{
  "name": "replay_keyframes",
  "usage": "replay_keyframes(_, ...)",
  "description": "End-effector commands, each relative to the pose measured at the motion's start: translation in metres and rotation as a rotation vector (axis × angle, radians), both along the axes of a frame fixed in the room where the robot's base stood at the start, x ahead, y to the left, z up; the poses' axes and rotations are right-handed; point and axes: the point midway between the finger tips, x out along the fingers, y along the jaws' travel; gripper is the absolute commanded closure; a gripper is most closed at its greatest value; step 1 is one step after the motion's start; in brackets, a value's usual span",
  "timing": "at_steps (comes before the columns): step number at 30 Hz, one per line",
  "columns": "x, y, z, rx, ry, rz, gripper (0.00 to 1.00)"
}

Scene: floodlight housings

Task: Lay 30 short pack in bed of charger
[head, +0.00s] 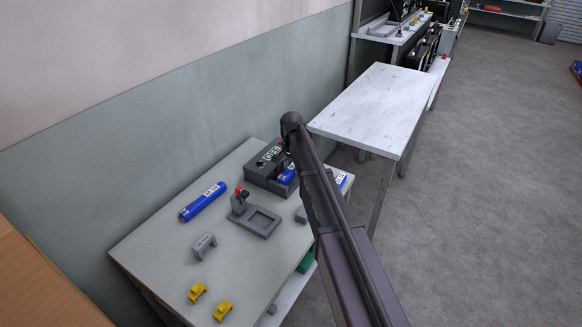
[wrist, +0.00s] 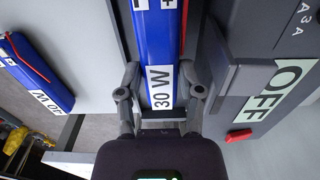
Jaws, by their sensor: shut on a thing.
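The 30 W blue pack (wrist: 154,45) is between the fingers of my gripper (wrist: 161,95), which is shut on it in the wrist view. Its blue end also shows beside my arm in the head view (head: 287,176). The charger (head: 262,162) is a dark box at the back of the grey table, with an OFF sign (wrist: 284,88) and a red switch (wrist: 239,135). The pack lies along the charger's side at its bed, between grey walls; I cannot tell whether it rests on the bottom. My arm hides the gripper in the head view.
A longer blue pack (head: 203,202) lies on the grey table (head: 150,245). Another blue pack (head: 341,181) lies right of my arm. A grey fixture with a red knob (head: 257,220), a grey bracket (head: 204,246) and yellow parts (head: 197,291) stand nearer. A white table (head: 375,105) is clear.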

Motion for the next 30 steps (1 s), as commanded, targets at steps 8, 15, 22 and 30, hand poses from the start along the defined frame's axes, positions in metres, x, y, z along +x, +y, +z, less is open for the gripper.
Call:
replay_keyframes(8, 0.000, 0.000, -0.004, 0.000, 0.000, 0.000, 1.00)
replay_keyframes(15, 0.000, 0.000, -0.006, 0.000, 0.000, 0.000, 1.00)
replay_keyframes(22, 0.000, 0.000, -0.008, 0.000, 0.000, 0.000, 1.00)
replay_keyframes(30, 0.000, 0.000, -0.011, 0.000, 0.000, 0.000, 1.00)
